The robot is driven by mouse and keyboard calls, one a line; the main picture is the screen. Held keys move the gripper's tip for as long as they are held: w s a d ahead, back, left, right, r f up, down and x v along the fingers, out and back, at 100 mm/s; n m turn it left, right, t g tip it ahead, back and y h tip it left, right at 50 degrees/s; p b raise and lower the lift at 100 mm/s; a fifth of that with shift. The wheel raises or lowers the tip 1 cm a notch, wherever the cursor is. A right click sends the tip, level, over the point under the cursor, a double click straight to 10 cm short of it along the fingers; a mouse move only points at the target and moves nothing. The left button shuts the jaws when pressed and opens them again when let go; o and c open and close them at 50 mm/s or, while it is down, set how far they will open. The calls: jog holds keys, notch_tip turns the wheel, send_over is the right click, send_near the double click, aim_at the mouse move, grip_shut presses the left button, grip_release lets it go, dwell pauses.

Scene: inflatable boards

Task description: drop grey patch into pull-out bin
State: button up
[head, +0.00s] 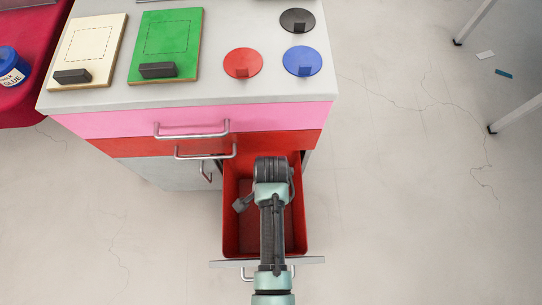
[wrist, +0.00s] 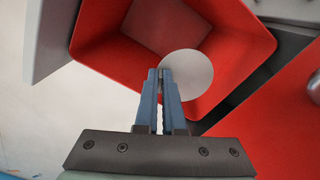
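My gripper (wrist: 160,72) is over the red pull-out bin (wrist: 240,30), pointing down into its opening. Its two fingers are close together at the near edge of the round grey patch (wrist: 190,76). The patch appears held there, above the bin's floor and overlapping its red walls in the wrist view. In the head view the open bin (head: 229,225) stands out from the cabinet below the red drawer. My gripper's housing (head: 271,170) covers part of the bin there, and the patch is hidden.
The cabinet top (head: 200,95) carries a cream board (head: 88,40), a green board (head: 167,35) and black (head: 297,20), red (head: 242,62) and blue (head: 303,60) patches. Handles (head: 192,132) jut from the drawers.

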jog(key=o, duration=0.5)
jog(key=shift+r, duration=0.1)
notch_tip(320, 180, up, 13)
jog(key=p, duration=0.4)
dwell(0.3)
